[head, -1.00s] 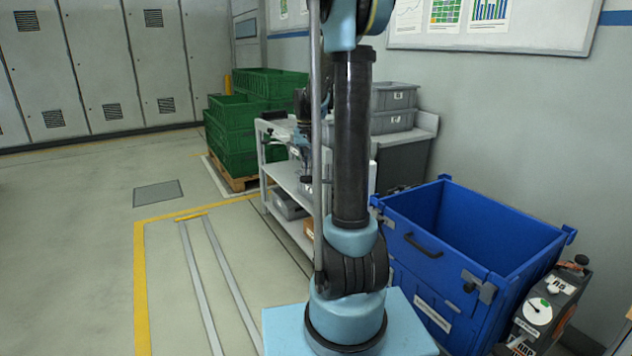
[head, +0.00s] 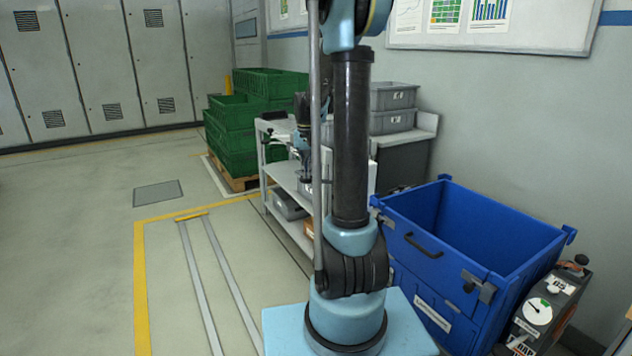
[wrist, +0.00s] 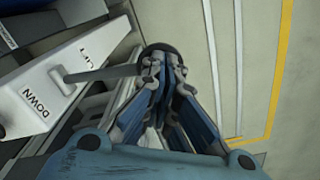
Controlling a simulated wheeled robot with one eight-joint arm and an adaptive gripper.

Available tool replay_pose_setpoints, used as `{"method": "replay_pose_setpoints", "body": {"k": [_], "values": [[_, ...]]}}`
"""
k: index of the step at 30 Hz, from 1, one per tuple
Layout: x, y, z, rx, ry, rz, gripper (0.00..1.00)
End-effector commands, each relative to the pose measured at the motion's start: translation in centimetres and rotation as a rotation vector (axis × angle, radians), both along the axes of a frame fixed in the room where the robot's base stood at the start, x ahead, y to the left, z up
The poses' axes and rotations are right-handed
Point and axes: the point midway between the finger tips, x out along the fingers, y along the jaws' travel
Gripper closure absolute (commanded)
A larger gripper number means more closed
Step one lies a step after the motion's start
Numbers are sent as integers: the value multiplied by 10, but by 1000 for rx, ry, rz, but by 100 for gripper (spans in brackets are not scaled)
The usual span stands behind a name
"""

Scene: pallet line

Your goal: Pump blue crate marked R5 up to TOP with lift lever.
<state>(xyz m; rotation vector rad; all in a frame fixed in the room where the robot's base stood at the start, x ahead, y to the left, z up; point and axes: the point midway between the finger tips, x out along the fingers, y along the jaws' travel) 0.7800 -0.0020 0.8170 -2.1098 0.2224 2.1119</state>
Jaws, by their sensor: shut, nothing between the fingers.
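The blue crate (head: 440,270) stands upright at the right in the head view, open at the top. The small print on its white front label (head: 432,313) is too small to read. In the wrist view a white lever panel (wrist: 45,92) reads DOWN at one end; the word at its other end is partly covered. A grey lever (wrist: 100,73) sticks out of its slot and ends in a dark round knob (wrist: 160,52). My gripper (wrist: 165,68) is shut and empty, its fingertips at the knob; I cannot tell whether they touch. The gripper also shows in the head view (head: 305,179), beside the shelf cart.
A grey shelf cart (head: 288,182) with bins stands behind my arm. Green crates (head: 235,150) are stacked on a pallet further back. A unit with a round dial (head: 537,311) and a black knob stands right of the blue crate. The floor at left is clear.

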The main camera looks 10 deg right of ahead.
Motion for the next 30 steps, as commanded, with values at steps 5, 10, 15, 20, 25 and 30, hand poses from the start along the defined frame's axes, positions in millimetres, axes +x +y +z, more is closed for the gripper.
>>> {"method": "replay_pose_setpoints", "body": {"k": [5, 10, 15, 20, 25, 30], "values": [[0, 0, -7, 0, 0, 0, 100], [0, 0, -9, 0, 0, 0, 100], [0, 2, -15, 0, 0, 1, 100], [-1, 5, -23, 0, 0, 1, 100], [-2, 6, -25, 0, 0, 0, 100], [-2, 6, -25, 0, 0, 0, 100]]}}
